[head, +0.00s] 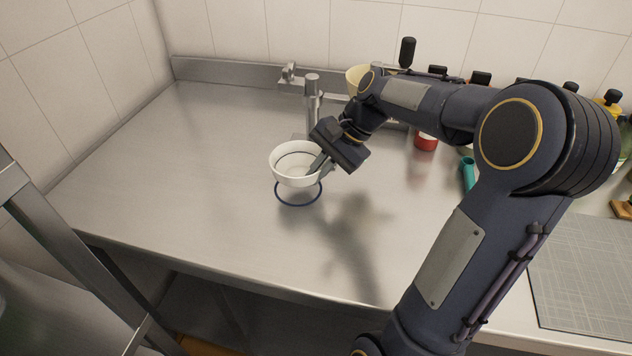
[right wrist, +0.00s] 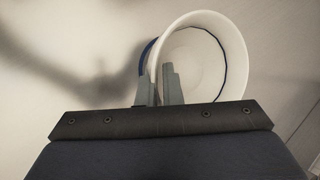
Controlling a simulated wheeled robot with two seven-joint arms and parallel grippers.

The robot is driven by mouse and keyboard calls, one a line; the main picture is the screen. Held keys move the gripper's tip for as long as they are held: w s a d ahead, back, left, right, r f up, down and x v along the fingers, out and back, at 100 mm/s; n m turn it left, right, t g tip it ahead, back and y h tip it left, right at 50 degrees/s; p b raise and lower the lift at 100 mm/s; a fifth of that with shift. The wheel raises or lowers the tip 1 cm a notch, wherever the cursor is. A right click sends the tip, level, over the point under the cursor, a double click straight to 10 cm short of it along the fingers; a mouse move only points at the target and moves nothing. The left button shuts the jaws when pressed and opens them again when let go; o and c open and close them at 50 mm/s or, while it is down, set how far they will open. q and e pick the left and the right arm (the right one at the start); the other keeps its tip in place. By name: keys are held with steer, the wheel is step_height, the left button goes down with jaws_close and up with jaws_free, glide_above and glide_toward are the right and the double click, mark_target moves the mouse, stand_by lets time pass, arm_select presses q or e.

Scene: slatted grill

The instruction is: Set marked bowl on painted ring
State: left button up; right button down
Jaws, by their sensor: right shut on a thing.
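The marked bowl (head: 296,176) is white with a dark blue line inside it. My right gripper (head: 321,168) is shut on the bowl's right rim in the head view. The bowl appears upright and held above the steel counter. The painted ring (head: 299,203) is a dark blue circle on the counter; its front arc shows just below the bowl and its back part is hidden by it. In the right wrist view the bowl (right wrist: 208,62) has its wall between the two fingers (right wrist: 160,85). My left gripper is not in view.
A steel faucet-like fitting (head: 312,100) stands behind the bowl. A red container (head: 425,141), a teal object (head: 468,172) and several bottles stand at the right behind my arm. A grey gridded mat (head: 585,275) lies at lower right. The counter's left side (head: 170,170) is clear.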

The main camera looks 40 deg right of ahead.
steer(key=shift+w+f, duration=0.15)
steer(key=shift+f, duration=0.8)
steer(key=shift+w+f, duration=0.15)
steer(key=shift+f, duration=0.8)
steer(key=shift+f+b, duration=0.2)
steer(key=shift+b, duration=0.1)
steer(key=c, duration=1.6)
jaws_free()
